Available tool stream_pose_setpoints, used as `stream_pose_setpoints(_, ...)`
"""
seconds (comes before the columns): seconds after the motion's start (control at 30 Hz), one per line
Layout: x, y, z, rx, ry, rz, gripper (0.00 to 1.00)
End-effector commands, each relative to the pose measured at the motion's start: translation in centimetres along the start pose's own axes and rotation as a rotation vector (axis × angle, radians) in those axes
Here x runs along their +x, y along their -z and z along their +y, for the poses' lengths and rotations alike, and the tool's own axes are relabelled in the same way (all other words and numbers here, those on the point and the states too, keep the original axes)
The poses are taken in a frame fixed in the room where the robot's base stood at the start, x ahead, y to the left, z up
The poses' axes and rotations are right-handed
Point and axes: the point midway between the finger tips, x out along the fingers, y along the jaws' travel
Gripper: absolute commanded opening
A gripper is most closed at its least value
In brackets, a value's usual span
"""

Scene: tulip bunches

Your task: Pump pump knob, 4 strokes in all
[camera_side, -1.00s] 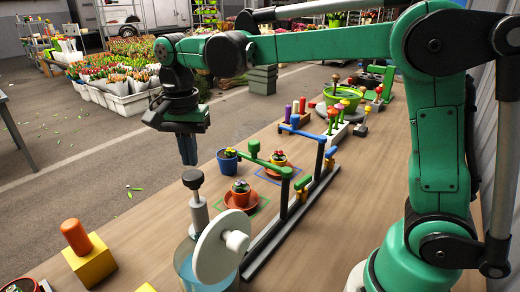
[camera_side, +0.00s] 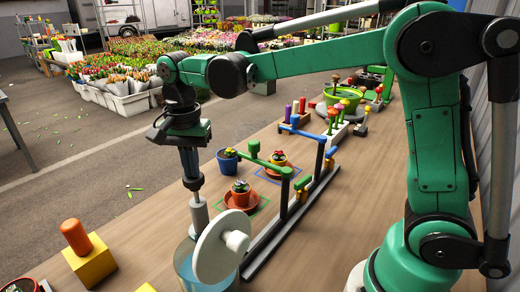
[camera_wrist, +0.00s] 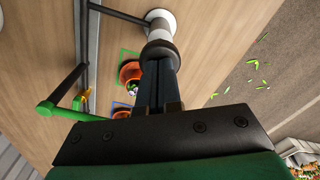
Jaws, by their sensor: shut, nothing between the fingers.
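The pump has a dark round knob (camera_side: 193,184) on top of a light grey upright cylinder (camera_side: 199,216). The cylinder stands by a clear vessel of blue water (camera_side: 185,268), partly hidden behind a white disc. My gripper (camera_side: 192,178) is shut and points straight down, its fingertips right at the top of the knob and seemingly touching it. In the wrist view the shut fingers (camera_wrist: 158,72) end against the dark knob (camera_wrist: 161,52), with the pale cylinder (camera_wrist: 158,33) beyond. The fingers hide part of the knob's top.
A white disc with a hub (camera_side: 218,248) stands in front of the pump. A yellow block with an orange peg (camera_side: 90,260) is to the left. A potted plant on an orange saucer (camera_side: 240,196), a blue pot (camera_side: 227,161) and a rail with green and blue levers (camera_side: 285,215) lie to the right.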

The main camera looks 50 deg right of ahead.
Motion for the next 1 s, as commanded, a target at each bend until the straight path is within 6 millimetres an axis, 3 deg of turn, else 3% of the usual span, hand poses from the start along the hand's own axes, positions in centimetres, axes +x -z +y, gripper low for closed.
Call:
stream_pose_setpoints(0.5, 2.1, 0.0, 0.0, 0.000, 0.000, 0.000, 0.00)
stream_pose_setpoints(1.0, 2.0, 0.0, 0.0, 0.000, 0.000, 0.000, 0.00)
